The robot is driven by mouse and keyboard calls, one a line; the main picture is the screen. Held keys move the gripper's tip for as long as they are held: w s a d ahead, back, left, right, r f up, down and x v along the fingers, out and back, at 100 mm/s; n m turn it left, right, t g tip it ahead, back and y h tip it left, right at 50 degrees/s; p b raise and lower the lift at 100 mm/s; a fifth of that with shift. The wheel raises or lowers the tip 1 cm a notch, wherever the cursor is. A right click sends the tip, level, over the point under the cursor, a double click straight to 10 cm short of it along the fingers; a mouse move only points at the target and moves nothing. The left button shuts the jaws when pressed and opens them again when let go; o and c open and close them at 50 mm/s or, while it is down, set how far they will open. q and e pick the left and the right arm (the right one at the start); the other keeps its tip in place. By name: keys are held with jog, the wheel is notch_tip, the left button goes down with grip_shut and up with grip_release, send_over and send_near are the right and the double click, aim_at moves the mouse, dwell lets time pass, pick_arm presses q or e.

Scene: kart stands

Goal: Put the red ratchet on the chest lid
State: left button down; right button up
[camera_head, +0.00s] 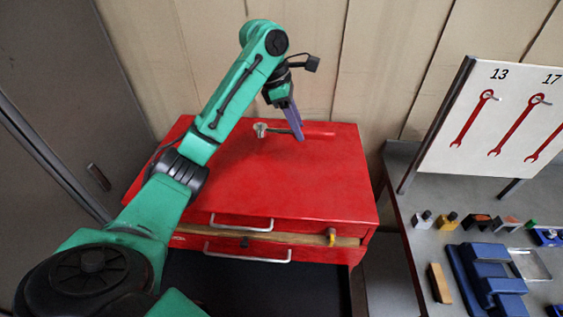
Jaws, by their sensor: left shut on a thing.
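The red ratchet (318,134) has a silver head (261,130) and a red handle, and lies level across the far part of the red chest lid (285,178). My left gripper (298,134) reaches down from above and is shut on the ratchet near the middle. The purple fingers hide part of the handle. The ratchet is at or just above the lid; I cannot tell whether it touches. My right gripper is not in view.
The chest has drawers with silver handles (243,226) at the front. To the right, a grey bench (415,245) carries blue blocks (490,272), several small parts and a white board (505,120) with red wrenches. A wall stands close behind the chest.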

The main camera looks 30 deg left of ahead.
pick_arm(q)
jog(key=p, duration=0.2)
send_over(298, 181)
jog(key=s+a, duration=0.1)
notch_tip(298, 181, down, 8)
jog(key=f, duration=0.4)
jog(key=f+p, duration=0.1)
jog(key=f, duration=0.2)
jog(key=shift+w+a+f, duration=0.15)
jog(key=shift+w+f, duration=0.05)
jog(key=shift+f, duration=0.3)
jog(key=shift+s, duration=0.1)
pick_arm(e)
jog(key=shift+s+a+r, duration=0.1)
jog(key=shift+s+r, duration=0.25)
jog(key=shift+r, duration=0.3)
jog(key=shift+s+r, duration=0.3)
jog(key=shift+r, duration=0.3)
pick_arm(q)
jog(key=c, duration=0.5)
grip_release()
jog(key=shift+f, duration=0.15)
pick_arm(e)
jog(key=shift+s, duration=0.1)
